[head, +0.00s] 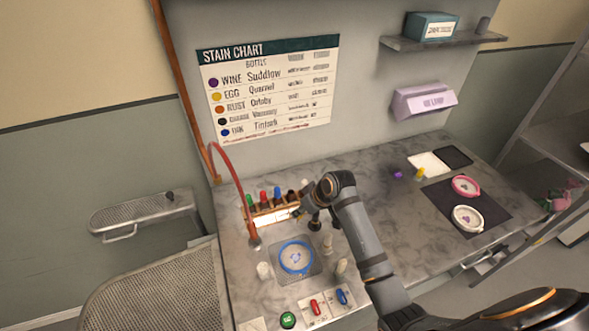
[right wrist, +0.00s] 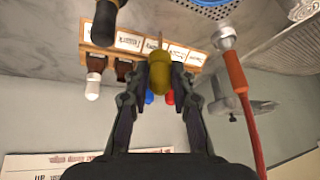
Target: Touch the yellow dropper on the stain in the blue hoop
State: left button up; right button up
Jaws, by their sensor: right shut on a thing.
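The blue hoop (head: 283,266) lies on a grey perforated plate at the front of the counter. Pale cloth shows inside it with a small bluish stain (head: 296,257); its edge also shows at the top of the right wrist view (right wrist: 205,3). My right gripper (head: 298,213) is above the counter by the bottle rack, behind the hoop and apart from it. In the right wrist view it is shut on the yellow dropper (right wrist: 158,76), whose rounded mustard-coloured body sits between the fingers. The dropper's tip is hard to make out. My left gripper is not in view.
A wooden rack (head: 265,218) with several coloured bottles stands behind the hoop. A red hose (head: 234,171) arches at its left. White-topped pegs (head: 341,267) and a dark-topped item (head: 315,226) stand near the hoop.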

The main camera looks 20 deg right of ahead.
jog(key=s+a+r+n+g+y+p, duration=0.25)
jog(key=s+n, duration=0.25)
jog(key=s, duration=0.4)
jog(key=shift+t, duration=0.25)
jog(key=f+b, duration=0.6)
jog(key=b, duration=0.1)
jog(key=shift+w+a+f, duration=0.15)
jog(key=shift+w+f, duration=0.1)
jog(key=shift+f, duration=0.1)
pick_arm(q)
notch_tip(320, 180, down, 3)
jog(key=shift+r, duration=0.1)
pick_arm(e)
jog(key=shift+r, duration=0.1)
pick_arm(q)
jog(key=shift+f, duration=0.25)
pick_arm(e)
jog(key=shift+f, duration=0.45)
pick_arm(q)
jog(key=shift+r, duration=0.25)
pick_arm(e)
jog(key=shift+s+f, duration=0.1)
dwell(0.6)
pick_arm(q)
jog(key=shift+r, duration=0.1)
